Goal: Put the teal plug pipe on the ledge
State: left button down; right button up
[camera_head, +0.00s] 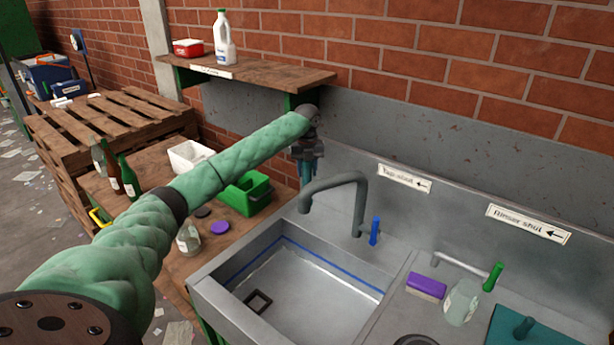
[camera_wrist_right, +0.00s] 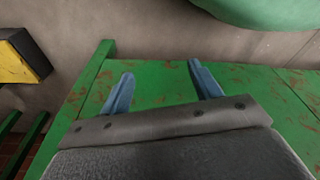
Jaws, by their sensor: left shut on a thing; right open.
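My left gripper (camera_head: 307,157) is shut near the steel wall panel, left of the tap and below the right end of the wooden shelf. A narrow teal-blue shape hangs at its fingers; I cannot clearly separate the held pipe from the blue fingers. The wooden shelf (camera_head: 275,77) on the brick wall carries a small label too small to read; it may be the ledge. My right gripper (camera_wrist_right: 160,86) is open and empty over a green, rust-flecked surface (camera_wrist_right: 160,76) in the right wrist view; it is not in the head view.
The grey tap (camera_head: 335,181) rises behind the sink (camera_head: 300,295). A green caddy (camera_head: 246,195) and white tub (camera_head: 188,155) stand left. A purple sponge (camera_head: 426,287) and glass jar (camera_head: 461,302) are right.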

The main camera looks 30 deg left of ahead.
aim_at(307, 178)
pick_arm(q)
notch_tip(307, 178, down, 3)
jog(key=shift+r+p, duration=0.1)
jog(key=shift+p, duration=0.8)
jog(key=shift+f, duration=0.4)
pick_arm(e)
jog(key=shift+s+d+f, duration=0.4)
jog(key=shift+s+f, duration=0.25)
jog(key=shift+s, duration=0.1)
jog(key=shift+s+d+f, duration=0.4)
jog(key=shift+s+f, duration=0.25)
jog(key=shift+s, duration=0.05)
pick_arm(q)
jog(key=shift+f, duration=0.15)
jog(key=c, duration=0.9)
grip_release()
pick_arm(e)
jog(key=shift+d, duration=0.1)
jog(key=shift+f, duration=0.1)
